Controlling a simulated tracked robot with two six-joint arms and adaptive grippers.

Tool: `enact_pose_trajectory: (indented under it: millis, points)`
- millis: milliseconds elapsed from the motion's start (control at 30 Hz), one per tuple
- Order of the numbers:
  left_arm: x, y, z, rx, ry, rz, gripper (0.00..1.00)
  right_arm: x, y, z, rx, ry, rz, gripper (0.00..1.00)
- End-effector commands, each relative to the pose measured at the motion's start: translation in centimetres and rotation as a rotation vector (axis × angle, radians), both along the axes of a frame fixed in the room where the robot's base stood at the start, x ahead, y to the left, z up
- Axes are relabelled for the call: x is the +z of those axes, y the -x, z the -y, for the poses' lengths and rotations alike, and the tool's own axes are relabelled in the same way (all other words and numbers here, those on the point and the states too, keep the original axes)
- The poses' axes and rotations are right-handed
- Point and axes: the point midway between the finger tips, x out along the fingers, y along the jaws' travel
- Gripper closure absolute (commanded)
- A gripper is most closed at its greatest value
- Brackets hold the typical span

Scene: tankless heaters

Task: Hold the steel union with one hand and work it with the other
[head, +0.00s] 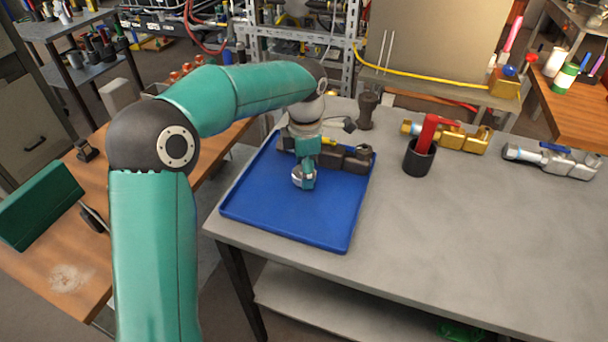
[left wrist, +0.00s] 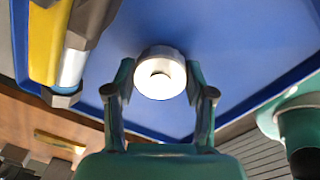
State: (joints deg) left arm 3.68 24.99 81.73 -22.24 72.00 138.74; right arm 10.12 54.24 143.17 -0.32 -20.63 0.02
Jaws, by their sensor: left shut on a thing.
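My left gripper (head: 305,182) reaches down over the blue tray (head: 285,225) and is shut on a short, round silver piece (head: 300,176). In the left wrist view this silver piece (left wrist: 160,74) sits between both fingertips of my left gripper (left wrist: 160,92), with a round, bright centre. A dark fitting (head: 350,160) lies at the tray's back edge, partly hidden by the gripper. A silver fitting with a blue part (head: 552,160) lies on the grey table at the right. I cannot tell which piece is the steel union. My right gripper is not seen.
A brass fitting (head: 465,138) lies on the grey table (head: 460,230). A black cup (head: 418,160) holding a red-handled tool stands in front of it. A dark upright piece (head: 366,110) stands behind the tray. The table's front right is clear.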

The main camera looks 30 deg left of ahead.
Motion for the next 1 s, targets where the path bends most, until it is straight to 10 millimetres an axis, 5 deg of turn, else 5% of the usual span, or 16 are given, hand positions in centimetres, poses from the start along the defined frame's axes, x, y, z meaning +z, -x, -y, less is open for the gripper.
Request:
enact_pose_trajectory:
  millis: [100, 467, 500, 633, 1000]
  points:
    - [-1.41, 0.02, -0.02, 0.001, -0.001, -0.001, 0.88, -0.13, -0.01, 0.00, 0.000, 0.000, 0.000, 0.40]
    - [-1.83, -0.01, 0.01, -0.001, -0.001, 0.001, 0.88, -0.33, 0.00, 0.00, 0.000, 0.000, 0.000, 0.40]
    - [-1.80, -0.01, 0.03, -0.001, -0.001, 0.001, 0.43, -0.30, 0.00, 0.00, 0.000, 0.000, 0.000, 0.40]
    - [-1.75, -0.02, 0.04, -0.001, -0.001, 0.001, 0.21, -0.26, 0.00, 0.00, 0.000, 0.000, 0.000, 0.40]
    - [-1.47, -0.05, 0.08, -0.002, -0.001, 0.001, 0.21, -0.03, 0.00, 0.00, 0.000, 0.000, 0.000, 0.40]
